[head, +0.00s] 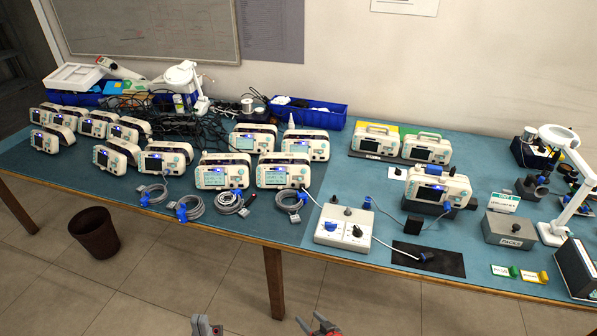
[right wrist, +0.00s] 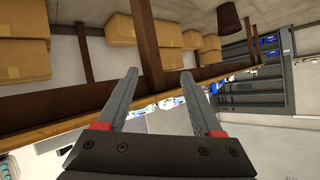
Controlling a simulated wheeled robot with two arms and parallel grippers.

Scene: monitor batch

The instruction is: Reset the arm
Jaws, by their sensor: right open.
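My left gripper (head: 207,326) shows only as a small grey tip at the bottom edge of the head view; its jaws cannot be made out. My right gripper (head: 319,326) is at the bottom edge too, further right, with red and grey parts showing. Both appear in front of the table's near edge. In the right wrist view, my right gripper (right wrist: 160,73) has its two grey fingers apart with nothing between them. That view is steeply tilted, and most of both arms is out of the head view.
A teal-topped table (head: 275,228) carries several monitors, coiled cables and a control box (head: 343,229). A brown bin (head: 96,233) stands on the floor at the left. Cardboard boxes (right wrist: 187,40) show in the right wrist view.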

